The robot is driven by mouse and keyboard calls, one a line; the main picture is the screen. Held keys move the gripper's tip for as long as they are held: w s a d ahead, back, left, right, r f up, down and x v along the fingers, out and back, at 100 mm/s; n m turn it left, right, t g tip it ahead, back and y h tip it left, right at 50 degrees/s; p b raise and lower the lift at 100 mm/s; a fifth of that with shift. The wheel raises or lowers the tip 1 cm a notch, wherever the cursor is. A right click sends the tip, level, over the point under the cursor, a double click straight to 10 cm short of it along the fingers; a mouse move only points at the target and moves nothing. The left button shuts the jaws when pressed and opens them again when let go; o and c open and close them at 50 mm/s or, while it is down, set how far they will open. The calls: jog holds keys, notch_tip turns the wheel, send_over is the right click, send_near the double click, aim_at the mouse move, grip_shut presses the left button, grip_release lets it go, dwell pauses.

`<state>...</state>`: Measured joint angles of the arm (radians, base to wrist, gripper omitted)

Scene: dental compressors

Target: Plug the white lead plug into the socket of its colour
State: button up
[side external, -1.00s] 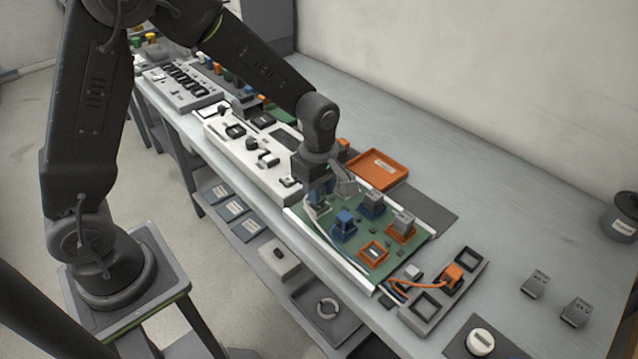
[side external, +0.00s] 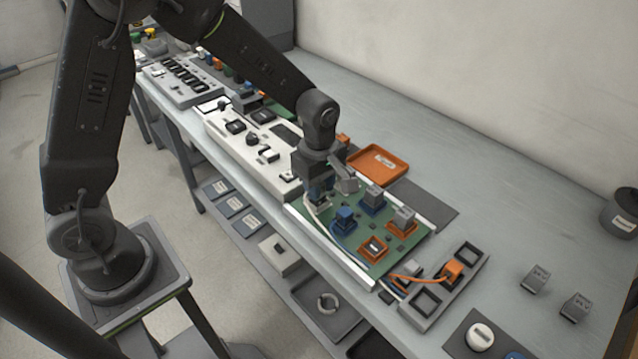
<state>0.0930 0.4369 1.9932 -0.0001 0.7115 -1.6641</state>
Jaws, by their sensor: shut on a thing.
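My gripper (side external: 317,192) points down over the far-left end of the green board (side external: 385,252). It is shut on the white lead plug (side external: 316,206), which is mostly hidden by the fingers. A pale lead shows below it. Whether the plug sits in a socket or just above one cannot be told; no white socket is clearly visible.
A grey holder strip (side external: 425,306) with an orange plug (side external: 453,270) and its lead lies at the board's near end. An orange tray (side external: 378,164) lies behind the board. A white panel (side external: 226,136) adjoins on the left.

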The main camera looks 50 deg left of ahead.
jog(key=shift+f, duration=0.85)
dwell(0.7)
jog(key=o, duration=1.3)
jog(key=shift+r, duration=0.1)
jog(key=shift+r, duration=3.45)
